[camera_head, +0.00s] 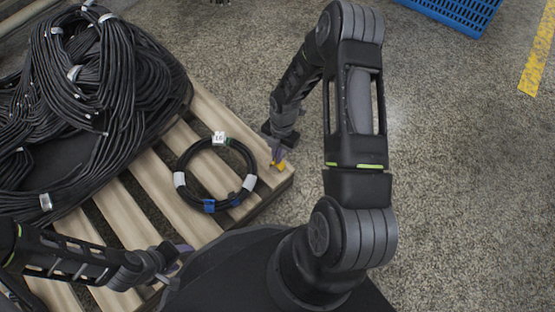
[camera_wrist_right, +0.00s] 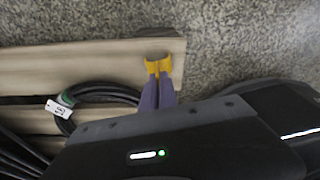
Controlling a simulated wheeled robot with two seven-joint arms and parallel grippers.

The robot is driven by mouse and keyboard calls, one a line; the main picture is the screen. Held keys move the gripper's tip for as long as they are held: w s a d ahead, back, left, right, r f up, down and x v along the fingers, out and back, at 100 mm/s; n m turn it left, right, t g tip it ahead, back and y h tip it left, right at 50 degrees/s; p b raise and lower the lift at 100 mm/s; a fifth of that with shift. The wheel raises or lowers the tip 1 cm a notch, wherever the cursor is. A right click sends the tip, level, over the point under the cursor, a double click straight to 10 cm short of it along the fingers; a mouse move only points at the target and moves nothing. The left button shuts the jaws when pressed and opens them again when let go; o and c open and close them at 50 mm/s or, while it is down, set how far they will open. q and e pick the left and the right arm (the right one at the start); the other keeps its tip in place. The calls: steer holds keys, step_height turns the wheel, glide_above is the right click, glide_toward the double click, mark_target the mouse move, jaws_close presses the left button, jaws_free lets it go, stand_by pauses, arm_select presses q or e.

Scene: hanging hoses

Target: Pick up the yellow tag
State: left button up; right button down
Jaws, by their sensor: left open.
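The yellow tag (camera_head: 280,165) is at the tips of my right gripper (camera_head: 277,157), over the right corner of the wooden pallet. In the right wrist view, the tag (camera_wrist_right: 158,66) sits at the ends of the purple fingers (camera_wrist_right: 157,88). These fingers are close together and appear shut on it. The tag spreads a little to both sides of them. I cannot tell whether it touches the plank below. My left gripper (camera_head: 177,264) is open and empty at the lower left, near the pallet's front edge.
A coiled black hose (camera_head: 247,158) with a white "16" label (camera_head: 219,139) and white and blue bands lies on the pallet (camera_head: 143,184), left of the right gripper. A big black cable pile (camera_head: 125,75) covers the left. A blue crate (camera_head: 460,10) stands far off; the floor right is clear.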

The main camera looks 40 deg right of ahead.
arm_select(q)
steer(key=r+p, duration=0.4)
steer(key=shift+s+r, duration=0.3)
steer(key=shift+s, duration=0.1)
arm_select(e)
step_height(320, 180, up, 10)
stand_by(2.2)
